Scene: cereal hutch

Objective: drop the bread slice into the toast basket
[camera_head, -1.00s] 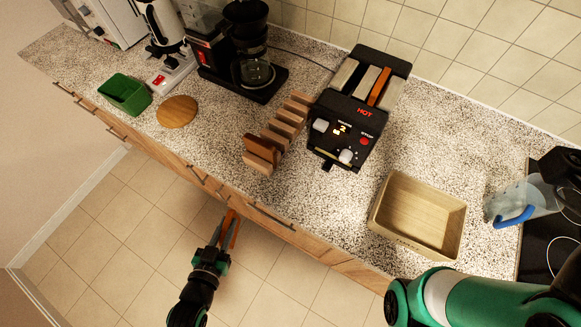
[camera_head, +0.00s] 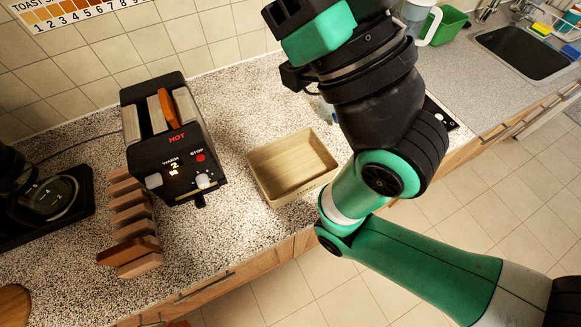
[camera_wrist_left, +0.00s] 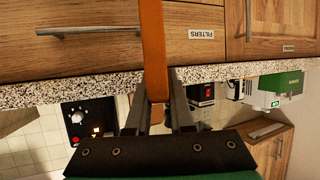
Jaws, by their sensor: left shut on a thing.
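The bread slice (camera_wrist_left: 153,40) is orange-brown and seen edge-on in the left wrist view. My left gripper (camera_wrist_left: 156,90) is shut on it, with the cabinet fronts and counter edge behind. The left gripper is outside the head view. The toast basket (camera_head: 294,166) is a pale, open rectangular box on the counter, right of the toaster, and its visible inside is empty.
A coffee maker (camera_head: 45,200) is far left. Speckled counter is clear between toaster and basket.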

